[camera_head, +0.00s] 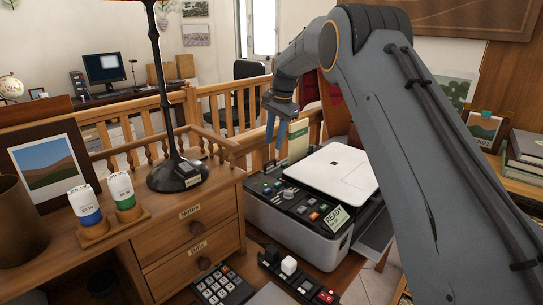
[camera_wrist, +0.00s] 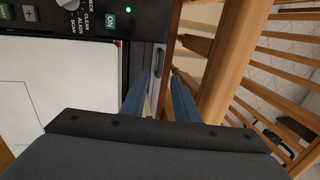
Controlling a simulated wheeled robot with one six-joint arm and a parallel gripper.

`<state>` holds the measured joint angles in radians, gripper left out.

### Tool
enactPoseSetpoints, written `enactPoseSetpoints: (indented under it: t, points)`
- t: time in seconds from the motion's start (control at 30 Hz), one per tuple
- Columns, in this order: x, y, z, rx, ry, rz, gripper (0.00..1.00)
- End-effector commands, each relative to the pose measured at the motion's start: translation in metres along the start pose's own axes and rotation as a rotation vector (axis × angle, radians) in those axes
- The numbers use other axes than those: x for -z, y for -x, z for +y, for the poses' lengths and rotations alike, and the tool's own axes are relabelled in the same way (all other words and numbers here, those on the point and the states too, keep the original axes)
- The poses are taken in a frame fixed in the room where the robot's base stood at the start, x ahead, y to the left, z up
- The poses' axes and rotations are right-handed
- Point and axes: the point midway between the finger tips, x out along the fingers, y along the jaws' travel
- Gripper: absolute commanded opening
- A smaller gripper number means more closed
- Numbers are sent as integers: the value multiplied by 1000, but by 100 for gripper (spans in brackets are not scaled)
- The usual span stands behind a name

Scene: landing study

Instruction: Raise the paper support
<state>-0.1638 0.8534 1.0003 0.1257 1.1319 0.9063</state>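The printer (camera_head: 290,218) stands on the desk with a white lid (camera_head: 343,171) and a dark control panel with a READY display. In the wrist view its white lid (camera_wrist: 65,90) lies at left. A narrow grey strip with a dark handle-like bar (camera_wrist: 158,66) runs along the printer's edge; it may be the paper support, and it looks folded down, though I cannot be sure. My gripper (camera_head: 271,128) is above the printer's far left side, pointing down. In the wrist view its blue fingers (camera_wrist: 161,98) are apart, with the bar between and beyond them. Nothing is held.
A wooden railing (camera_head: 235,105) runs close behind the printer and beside my fingers. A cream-and-green booklet (camera_head: 298,140) stands behind the lid.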

Motion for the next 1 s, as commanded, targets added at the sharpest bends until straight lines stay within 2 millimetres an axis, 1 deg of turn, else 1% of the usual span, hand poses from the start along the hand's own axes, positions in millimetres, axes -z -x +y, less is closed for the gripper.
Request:
enactPoseSetpoints:
  t: [0.4, 0.5, 0.63, 0.87, 0.9, 0.97, 1.0]
  points:
    - [-1, -57, 0, -1, 1, -2, 28]
    - [0, -66, 0, 0, 1, 0, 28]
    - [0, -72, 0, 1, 1, 0, 28]
    - [0, -73, 0, 1, 1, 0, 28]
    - [0, -73, 0, 1, 1, 0, 24]
    - [0, -73, 0, 1, 1, 0, 14]
    - [0, -73, 0, 1, 1, 0, 8]
